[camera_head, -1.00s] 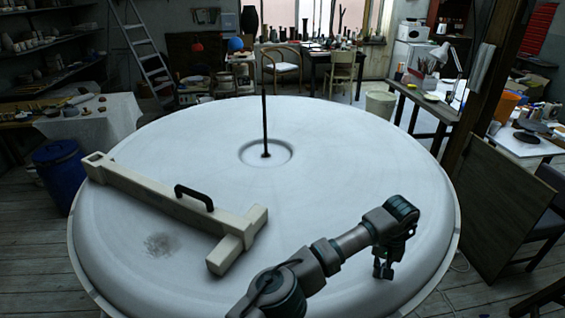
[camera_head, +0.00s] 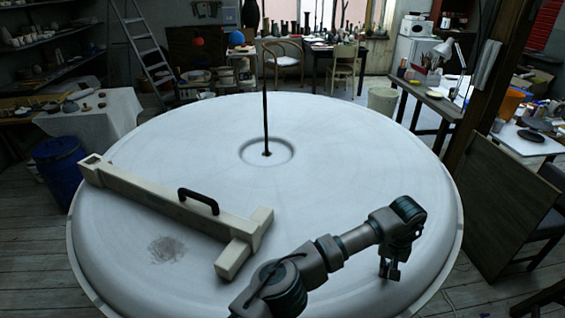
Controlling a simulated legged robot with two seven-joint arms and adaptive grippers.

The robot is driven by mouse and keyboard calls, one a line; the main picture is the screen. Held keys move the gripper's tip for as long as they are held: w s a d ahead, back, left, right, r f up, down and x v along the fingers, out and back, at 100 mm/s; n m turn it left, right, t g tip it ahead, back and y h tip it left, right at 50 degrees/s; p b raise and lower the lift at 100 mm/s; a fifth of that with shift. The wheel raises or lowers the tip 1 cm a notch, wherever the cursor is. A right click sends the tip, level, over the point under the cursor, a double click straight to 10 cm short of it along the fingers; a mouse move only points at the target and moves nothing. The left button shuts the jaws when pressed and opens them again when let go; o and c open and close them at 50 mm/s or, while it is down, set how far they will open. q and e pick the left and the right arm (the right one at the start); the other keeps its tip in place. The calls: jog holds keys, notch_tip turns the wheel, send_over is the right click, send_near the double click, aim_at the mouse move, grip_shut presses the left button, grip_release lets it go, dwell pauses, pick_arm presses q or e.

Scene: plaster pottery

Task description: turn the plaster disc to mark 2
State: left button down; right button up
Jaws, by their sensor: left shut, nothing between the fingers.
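The plaster disc (camera_head: 330,190) is a large, pale, round slab filling the middle of the head view. A thin dark rod (camera_head: 265,110) stands upright from the round hollow at its centre. A cream T-shaped beam (camera_head: 150,195) with a black handle (camera_head: 198,200) lies across the disc's left part. A grey smudge (camera_head: 166,249) shows on the disc near the beam. My left gripper (camera_head: 390,272) is shut, pointing down at the disc's front right, with nothing visible in it. I cannot tell whether it touches the plaster. No numbered mark is readable. My right gripper is out of view.
A dark wooden panel (camera_head: 500,210) and a post stand close to the disc's right side. A blue bin (camera_head: 58,172) and a cloth-covered table (camera_head: 95,120) are at the left. The disc's right half is bare apart from my arm.

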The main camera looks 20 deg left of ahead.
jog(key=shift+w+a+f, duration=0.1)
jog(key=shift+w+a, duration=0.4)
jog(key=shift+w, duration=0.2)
pick_arm(q)
jog(key=shift+r, duration=0.15)
jog(key=shift+d+r+p, duration=0.15)
jog(key=shift+r+p, duration=0.3)
jog(key=shift+r, duration=0.7)
jog(key=shift+r+p, duration=0.55)
jog(key=shift+r, duration=0.6)
jog(key=shift+r+p, duration=0.8)
jog(key=shift+r, duration=0.35)
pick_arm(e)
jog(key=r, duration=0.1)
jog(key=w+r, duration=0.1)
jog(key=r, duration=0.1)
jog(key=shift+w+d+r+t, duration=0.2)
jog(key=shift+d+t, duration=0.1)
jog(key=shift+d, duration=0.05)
pick_arm(q)
jog(key=shift+f, duration=0.1)
